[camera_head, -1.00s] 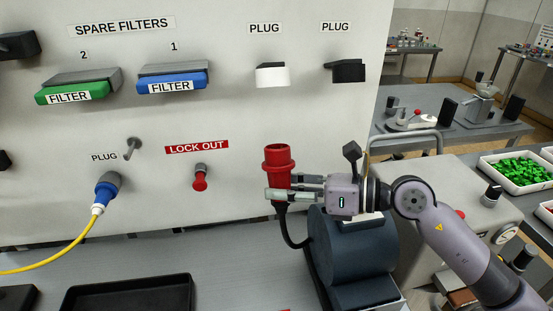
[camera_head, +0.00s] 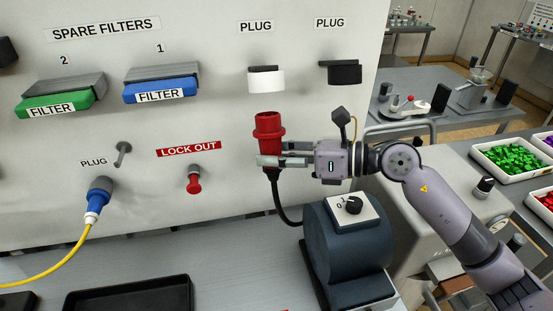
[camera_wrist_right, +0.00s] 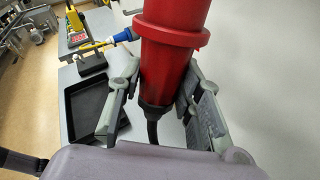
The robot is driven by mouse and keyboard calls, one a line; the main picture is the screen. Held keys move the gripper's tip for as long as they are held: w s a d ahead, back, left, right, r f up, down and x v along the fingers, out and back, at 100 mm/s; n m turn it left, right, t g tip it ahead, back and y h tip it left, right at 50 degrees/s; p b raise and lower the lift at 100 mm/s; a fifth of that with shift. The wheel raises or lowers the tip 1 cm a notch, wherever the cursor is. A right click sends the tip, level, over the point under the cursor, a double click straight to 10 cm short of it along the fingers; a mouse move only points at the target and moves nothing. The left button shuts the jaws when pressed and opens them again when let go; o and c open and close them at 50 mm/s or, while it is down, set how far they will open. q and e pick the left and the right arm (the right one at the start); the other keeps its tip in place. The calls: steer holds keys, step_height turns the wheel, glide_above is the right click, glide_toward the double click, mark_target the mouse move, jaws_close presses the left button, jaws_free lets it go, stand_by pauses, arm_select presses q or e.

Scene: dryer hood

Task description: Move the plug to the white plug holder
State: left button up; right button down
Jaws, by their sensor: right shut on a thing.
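The red plug (camera_head: 269,128) is upright, with its open end up and a black cable hanging from its lower end. My right gripper (camera_head: 274,161) is shut on the lower part of the red plug. In the right wrist view the red plug (camera_wrist_right: 172,60) stands between the two fingers of the gripper (camera_wrist_right: 160,100). The white plug holder (camera_head: 266,79) is on the panel under the left PLUG label, a little above the red plug and apart from it. A black plug holder (camera_head: 344,72) is to its right. My left gripper does not show.
A dark motor housing with a rotary switch (camera_head: 353,205) stands below my right gripper. A red lock-out knob (camera_head: 194,180) and a blue plug with yellow cable (camera_head: 98,197) are on the panel at left. Green (camera_head: 58,104) and blue (camera_head: 160,91) filters sit above. A black tray (camera_head: 130,292) lies below.

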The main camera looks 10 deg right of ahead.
mark_target(274, 114)
steer(key=shift+r, duration=0.5)
steer(key=shift+w+r+p, duration=0.1)
steer(key=shift+r+p, duration=0.15)
steer(key=shift+p, duration=0.25)
steer(key=shift+w+d+r+p, duration=0.1)
steer(key=shift+w+r+p, duration=0.15)
steer(key=shift+r+p, duration=0.45)
arm_select(q)
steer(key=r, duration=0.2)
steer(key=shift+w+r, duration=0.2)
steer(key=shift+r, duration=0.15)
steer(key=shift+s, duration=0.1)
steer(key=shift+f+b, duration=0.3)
steer(key=shift+b, duration=0.05)
